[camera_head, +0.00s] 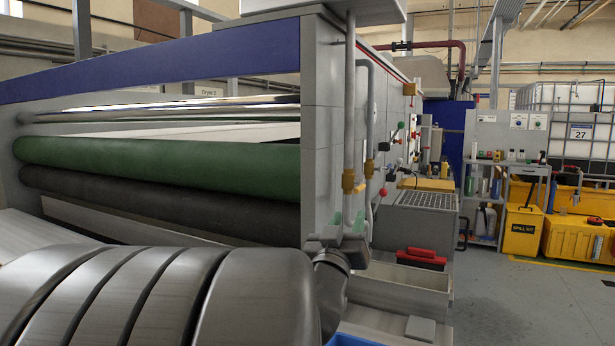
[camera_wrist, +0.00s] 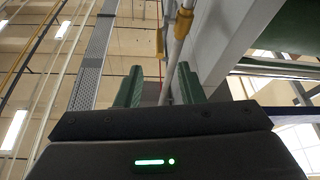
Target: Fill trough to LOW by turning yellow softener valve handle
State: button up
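In the wrist view, a yellow handle (camera_wrist: 160,42) shows just beyond my fingertips, beside a pale pipe with a brass valve body (camera_wrist: 184,20). My gripper (camera_head: 348,220) points up just below these fittings. In the wrist view, its two green fingers (camera_wrist: 158,78) are apart with nothing held between them. A long open grey trough (camera_head: 402,284) lies low to the right of my wrist; its liquid level and any LOW mark cannot be seen.
Green (camera_head: 160,163) and black rollers fill the machine front at left. A red toolbox (camera_head: 415,258) and a grey grated bin (camera_head: 420,222) stand behind the trough. A spill kit (camera_head: 523,230) and shelf are farther right.

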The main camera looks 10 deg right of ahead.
aim_at(361, 185)
jog(key=p+x, duration=0.1)
jog(key=x, duration=1.2)
jog(key=shift+d+r+p, duration=0.1)
jog(key=shift+p, duration=0.25)
jog(key=shift+c, duration=0.4)
grip_shut()
